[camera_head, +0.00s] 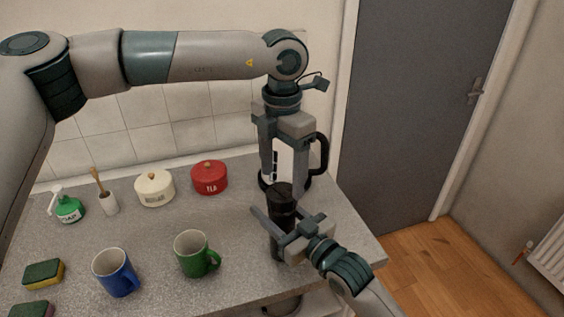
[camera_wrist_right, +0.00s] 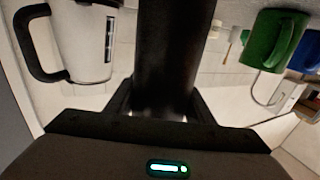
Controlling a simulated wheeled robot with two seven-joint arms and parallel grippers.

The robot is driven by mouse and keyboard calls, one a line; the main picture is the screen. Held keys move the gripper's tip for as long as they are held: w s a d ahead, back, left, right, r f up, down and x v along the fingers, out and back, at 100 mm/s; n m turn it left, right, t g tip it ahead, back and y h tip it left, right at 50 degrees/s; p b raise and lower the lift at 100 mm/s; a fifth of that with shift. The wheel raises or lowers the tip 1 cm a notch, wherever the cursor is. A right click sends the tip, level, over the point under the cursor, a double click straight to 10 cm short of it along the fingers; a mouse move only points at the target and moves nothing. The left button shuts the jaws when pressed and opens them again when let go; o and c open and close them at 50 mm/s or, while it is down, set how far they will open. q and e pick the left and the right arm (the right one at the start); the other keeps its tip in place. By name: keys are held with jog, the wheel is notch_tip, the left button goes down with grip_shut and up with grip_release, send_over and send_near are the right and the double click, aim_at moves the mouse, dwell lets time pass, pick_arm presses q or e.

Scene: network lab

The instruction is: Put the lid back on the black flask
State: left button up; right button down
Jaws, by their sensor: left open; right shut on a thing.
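The black flask (camera_head: 281,224) is upright in my right gripper (camera_head: 275,230), near the counter's right end. My right gripper is shut on its body. In the right wrist view the flask (camera_wrist_right: 178,55) rises dark between the fingers (camera_wrist_right: 160,108). A dark cap-like section (camera_head: 280,190) forms the flask's top in the head view; I cannot tell whether this is the lid, or how it is seated. My left gripper (camera_head: 285,150) is open and points down above the flask, in front of the white kettle. The flask's top is out of the right wrist view.
The white kettle (camera_head: 283,160) with a black handle stands close behind the flask.

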aim_at(282, 192)
pick_arm(q)
jog(key=shift+f, duration=2.45)
jog(key=c, duration=1.1)
jog(key=o, duration=1.3)
jog(key=shift+r, duration=0.15)
notch_tip(282, 192, up, 12)
jog(key=shift+f, duration=0.1)
